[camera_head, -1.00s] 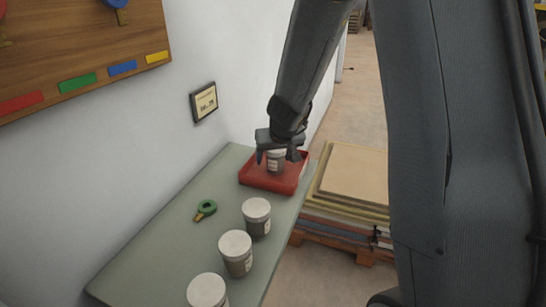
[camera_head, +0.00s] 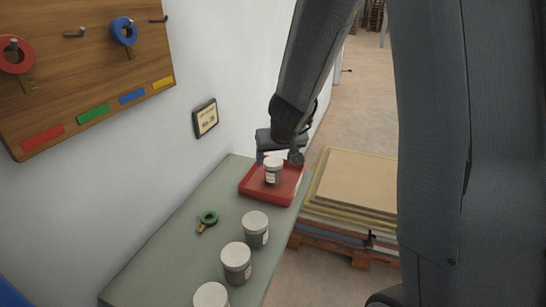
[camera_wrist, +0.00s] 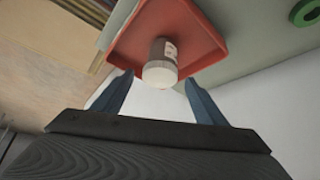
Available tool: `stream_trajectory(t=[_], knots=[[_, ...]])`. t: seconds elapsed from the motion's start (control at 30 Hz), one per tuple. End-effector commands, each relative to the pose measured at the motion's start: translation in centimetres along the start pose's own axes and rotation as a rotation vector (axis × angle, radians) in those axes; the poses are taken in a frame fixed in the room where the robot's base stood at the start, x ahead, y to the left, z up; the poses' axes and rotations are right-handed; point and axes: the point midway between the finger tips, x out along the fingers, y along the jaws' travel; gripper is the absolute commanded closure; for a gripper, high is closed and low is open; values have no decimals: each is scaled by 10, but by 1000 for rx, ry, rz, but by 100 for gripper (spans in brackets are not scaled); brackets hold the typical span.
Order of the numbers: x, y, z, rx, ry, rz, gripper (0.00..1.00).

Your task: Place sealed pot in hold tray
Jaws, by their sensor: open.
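A small lidded pot (camera_head: 272,172) with a white lid and a pale label stands upright in the red tray (camera_head: 246,191) at the far end of the bench. My gripper (camera_head: 279,158) is open just above and behind it. In the wrist view the pot (camera_wrist: 162,68) stands inside the tray (camera_wrist: 128,40), apart from the open fingers of my gripper (camera_wrist: 157,98), with nothing held. Three similar pots stand in a row on the bench: one near the tray (camera_head: 255,229), one in the middle (camera_head: 236,263), one at the front (camera_head: 211,296).
A green ring key (camera_head: 208,219) lies on the grey-green bench (camera_head: 170,245). A wooden board (camera_head: 85,70) with red and blue key rings and a small framed sign (camera_head: 205,118) hang on the wall at left. Stacked sheets on a pallet (camera_head: 350,190) stand right of the bench.

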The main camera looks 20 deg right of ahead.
Motion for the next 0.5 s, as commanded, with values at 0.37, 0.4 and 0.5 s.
stream_trajectory(t=[0.37, 0.4, 0.5], knots=[[-35, 0, 0, -1, 0, -1, 34], [-37, -1, 1, -1, -2, -4, 34], [-46, -6, 10, -5, -20, -27, 34]])
